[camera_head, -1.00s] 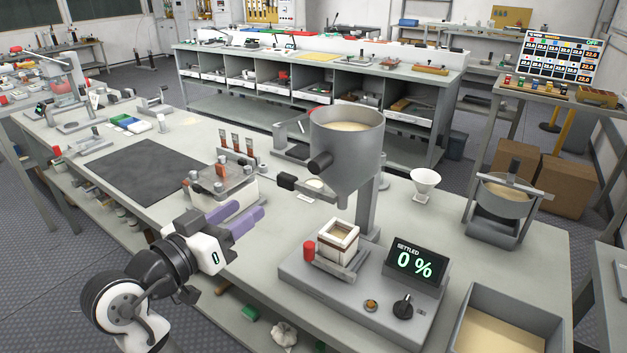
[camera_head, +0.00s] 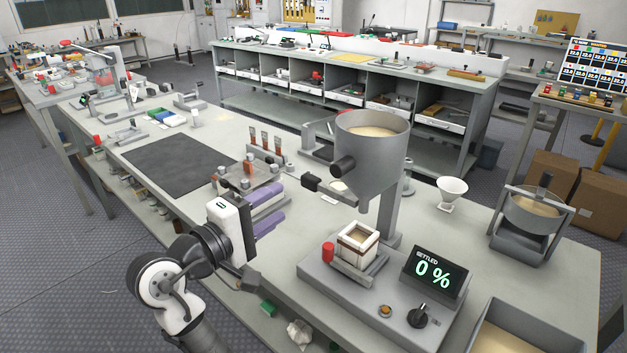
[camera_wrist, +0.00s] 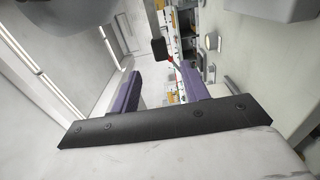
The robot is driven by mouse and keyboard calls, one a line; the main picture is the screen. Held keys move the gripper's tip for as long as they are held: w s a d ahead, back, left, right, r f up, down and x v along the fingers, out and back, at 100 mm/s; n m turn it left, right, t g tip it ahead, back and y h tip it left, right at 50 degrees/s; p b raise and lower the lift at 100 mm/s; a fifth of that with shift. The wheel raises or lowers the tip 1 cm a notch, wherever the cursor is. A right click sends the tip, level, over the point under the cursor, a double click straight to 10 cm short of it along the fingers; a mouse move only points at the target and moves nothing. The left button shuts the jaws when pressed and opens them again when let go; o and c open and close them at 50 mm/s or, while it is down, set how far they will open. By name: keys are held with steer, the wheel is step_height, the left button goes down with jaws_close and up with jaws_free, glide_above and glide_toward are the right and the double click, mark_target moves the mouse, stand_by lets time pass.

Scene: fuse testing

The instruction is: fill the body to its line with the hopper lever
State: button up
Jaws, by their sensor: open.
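The hopper (camera_head: 368,165) is a grey funnel holding pale sand, mounted on a post above the filling stand (camera_head: 335,293). A lever with a black grip (camera_head: 311,183) sticks out to its left; a black-tipped rod (camera_wrist: 158,48), seemingly this lever, shows in the wrist view. The body (camera_head: 357,246), a white square box with a brown band, sits upright in the stand under the spout, with pale material visible inside. The display (camera_head: 434,274) reads SETTLED 0 %. My gripper (camera_head: 274,212), with purple fingers apart and empty, is left of the lever grip and not touching it.
A red knob (camera_head: 327,252) stands beside the body. A clamp fixture (camera_head: 247,177) and a rack of vials (camera_head: 265,146) lie close behind my gripper. A white funnel (camera_head: 451,190) and a sieve pot (camera_head: 530,215) stand right. A dark mat (camera_head: 178,165) lies left.

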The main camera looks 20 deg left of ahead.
mark_target(307, 185)
steer(key=p+x, duration=0.1)
steer(key=x, duration=0.9)
steer(key=shift+w+d, duration=0.1)
steer(key=shift+w, duration=0.15)
jaws_close()
steer(key=shift+p, duration=0.3)
